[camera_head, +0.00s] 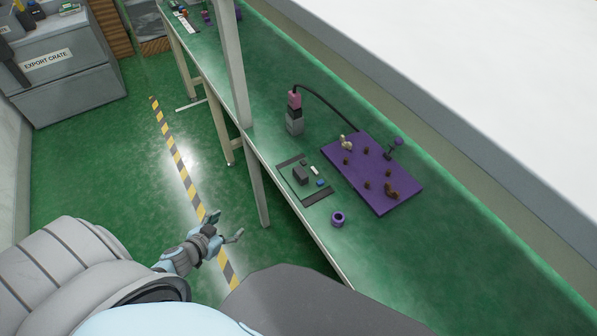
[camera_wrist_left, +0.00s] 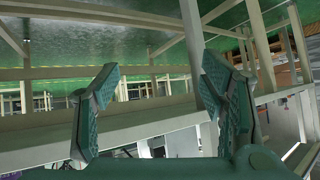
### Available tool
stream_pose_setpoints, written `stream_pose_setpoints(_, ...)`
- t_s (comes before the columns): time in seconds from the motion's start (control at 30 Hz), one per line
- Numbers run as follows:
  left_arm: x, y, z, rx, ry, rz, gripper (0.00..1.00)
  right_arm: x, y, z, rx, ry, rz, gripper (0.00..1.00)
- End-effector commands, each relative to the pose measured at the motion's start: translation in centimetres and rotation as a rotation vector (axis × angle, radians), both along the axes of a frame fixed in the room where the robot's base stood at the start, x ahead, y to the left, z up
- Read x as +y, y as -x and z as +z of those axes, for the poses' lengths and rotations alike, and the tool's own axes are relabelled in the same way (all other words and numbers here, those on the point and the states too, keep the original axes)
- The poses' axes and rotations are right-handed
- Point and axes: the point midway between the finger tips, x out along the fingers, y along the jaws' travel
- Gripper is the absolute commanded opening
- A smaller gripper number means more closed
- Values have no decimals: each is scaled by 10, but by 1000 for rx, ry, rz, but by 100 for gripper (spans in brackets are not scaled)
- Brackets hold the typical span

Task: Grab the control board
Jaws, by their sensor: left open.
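The control board (camera_head: 303,180) lies flat on the green bench top near its front edge. It is a flat board with dark end strips, a dark block and small blue and white parts. My left gripper (camera_head: 225,226) is open and empty in the head view, in front of the bench and off its edge, to the lower left of the board. In the left wrist view its two fingers (camera_wrist_left: 150,105) stand wide apart with nothing between them. That view shows bench legs and the bench's underside; the board is not in it. My right gripper is not in view.
A purple plate (camera_head: 398,199) with several knobs lies right of the board. A purple ring (camera_head: 338,218) sits near the bench edge. A pink and grey cylinder (camera_head: 294,113) with a black cable stands behind the board. A pale post (camera_head: 232,70) rises at the bench's front edge.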

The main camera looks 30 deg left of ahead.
Motion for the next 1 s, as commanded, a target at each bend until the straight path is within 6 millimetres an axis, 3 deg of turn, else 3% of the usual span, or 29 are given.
stream_pose_setpoints(0.03, -2, -34, 51, -107, 23, -89, 65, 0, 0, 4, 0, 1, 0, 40)
stream_pose_setpoints(0.1, -22, -66, 115, -210, 85, -243, 65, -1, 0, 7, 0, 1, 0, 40)
stream_pose_setpoints(0.13, -34, -74, 139, -232, 109, -308, 65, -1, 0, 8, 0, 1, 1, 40)
stream_pose_setpoints(0.2, -58, -81, 176, -241, 156, -435, 65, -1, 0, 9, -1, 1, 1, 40)
stream_pose_setpoints(0.3, -79, -82, 198, -223, 188, -528, 65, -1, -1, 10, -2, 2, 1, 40)
stream_pose_setpoints(0.4, -89, -91, 198, -219, 198, -546, 65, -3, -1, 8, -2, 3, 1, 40)
stream_pose_setpoints(0.7, -120, -144, 169, -218, 203, -540, 65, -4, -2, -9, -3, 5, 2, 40)
stream_pose_setpoints(0.83, -126, -155, 163, -216, 201, -540, 65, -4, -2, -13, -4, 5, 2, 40)
stream_pose_setpoints(1.0, -139, -176, 142, -218, 202, -539, 65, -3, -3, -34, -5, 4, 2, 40)
